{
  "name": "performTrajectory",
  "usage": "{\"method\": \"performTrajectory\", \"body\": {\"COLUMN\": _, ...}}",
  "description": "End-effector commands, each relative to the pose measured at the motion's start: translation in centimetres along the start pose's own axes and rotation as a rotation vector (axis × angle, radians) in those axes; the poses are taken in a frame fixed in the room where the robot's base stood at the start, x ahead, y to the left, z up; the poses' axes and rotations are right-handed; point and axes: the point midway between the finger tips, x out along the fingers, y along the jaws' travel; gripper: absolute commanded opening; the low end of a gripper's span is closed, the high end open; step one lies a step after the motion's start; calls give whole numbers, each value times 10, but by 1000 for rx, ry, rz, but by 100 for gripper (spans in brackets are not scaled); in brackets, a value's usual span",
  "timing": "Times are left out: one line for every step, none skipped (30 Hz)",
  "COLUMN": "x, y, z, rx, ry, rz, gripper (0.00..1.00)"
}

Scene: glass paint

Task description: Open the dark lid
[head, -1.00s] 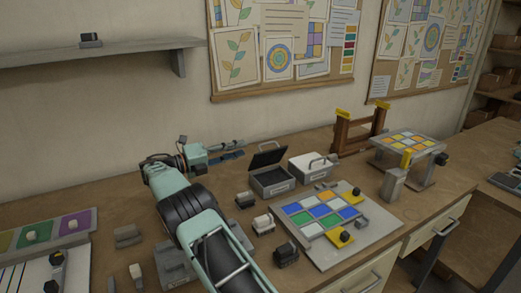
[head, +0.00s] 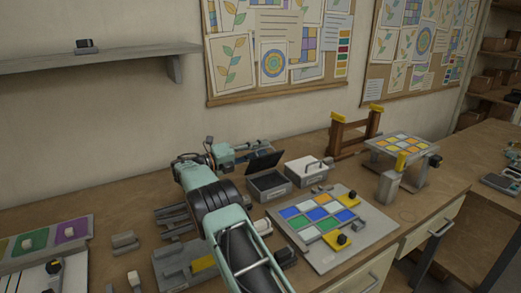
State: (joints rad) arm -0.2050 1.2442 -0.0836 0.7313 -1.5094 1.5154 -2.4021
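The dark lid (head: 265,161) stands raised and tilted on the back side of a grey box (head: 270,193), in the middle of the table. The box's dark inside shows below it. My gripper (head: 265,146) is just behind the lid's upper edge, at the end of my teal arm. It is small and partly hidden by the lid, so I cannot tell whether its fingers are open or shut or whether it touches the lid.
A second box with a pale lid and handle (head: 307,170) stands right of the open box. A board with coloured glass tiles (head: 359,241) lies in front. A wooden frame (head: 336,137) and a raised tile stand (head: 413,162) are farther right.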

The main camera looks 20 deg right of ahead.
Motion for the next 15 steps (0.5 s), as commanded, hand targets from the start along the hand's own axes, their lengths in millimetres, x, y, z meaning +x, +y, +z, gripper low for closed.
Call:
{"method": "performTrajectory", "body": {"x": 1, "y": 0, "z": 0, "rx": 0, "ry": 0, "rz": 1, "gripper": 24}}
{"method": "performTrajectory", "body": {"x": 2, "y": 0, "z": 0, "rx": 0, "ry": -1, "rz": 1, "gripper": 24}}
{"method": "performTrajectory", "body": {"x": 2, "y": 0, "z": 0, "rx": 0, "ry": -1, "rz": 1, "gripper": 24}}
{"method": "performTrajectory", "body": {"x": 2, "y": 0, "z": 0, "rx": 0, "ry": -1, "rz": 1, "gripper": 24}}
{"method": "performTrajectory", "body": {"x": 2, "y": 0, "z": 0, "rx": 0, "ry": -1, "rz": 1, "gripper": 24}}
{"method": "performTrajectory", "body": {"x": 2, "y": 0, "z": 0, "rx": 0, "ry": -1, "rz": 1, "gripper": 24}}
{"method": "performTrajectory", "body": {"x": 2, "y": 0, "z": 0, "rx": 0, "ry": -1, "rz": 1, "gripper": 24}}
{"method": "performTrajectory", "body": {"x": 2, "y": 0, "z": 0, "rx": 0, "ry": -1, "rz": 1, "gripper": 24}}
{"method": "performTrajectory", "body": {"x": 2, "y": 0, "z": 0, "rx": 0, "ry": -1, "rz": 1, "gripper": 23}}
{"method": "performTrajectory", "body": {"x": 2, "y": 0, "z": 0, "rx": 0, "ry": -1, "rz": 1, "gripper": 20}}
{"method": "performTrajectory", "body": {"x": 2, "y": 0, "z": 0, "rx": 0, "ry": 0, "rz": 1, "gripper": 17}}
{"method": "performTrajectory", "body": {"x": 2, "y": 0, "z": 0, "rx": 0, "ry": 0, "rz": 1, "gripper": 12}}
{"method": "performTrajectory", "body": {"x": 2, "y": 0, "z": 0, "rx": 0, "ry": 0, "rz": 1, "gripper": 9}}
{"method": "performTrajectory", "body": {"x": 2, "y": 0, "z": 0, "rx": 0, "ry": 0, "rz": 1, "gripper": 6}}
{"method": "performTrajectory", "body": {"x": 2, "y": 0, "z": 0, "rx": 0, "ry": 0, "rz": 1, "gripper": 1}}
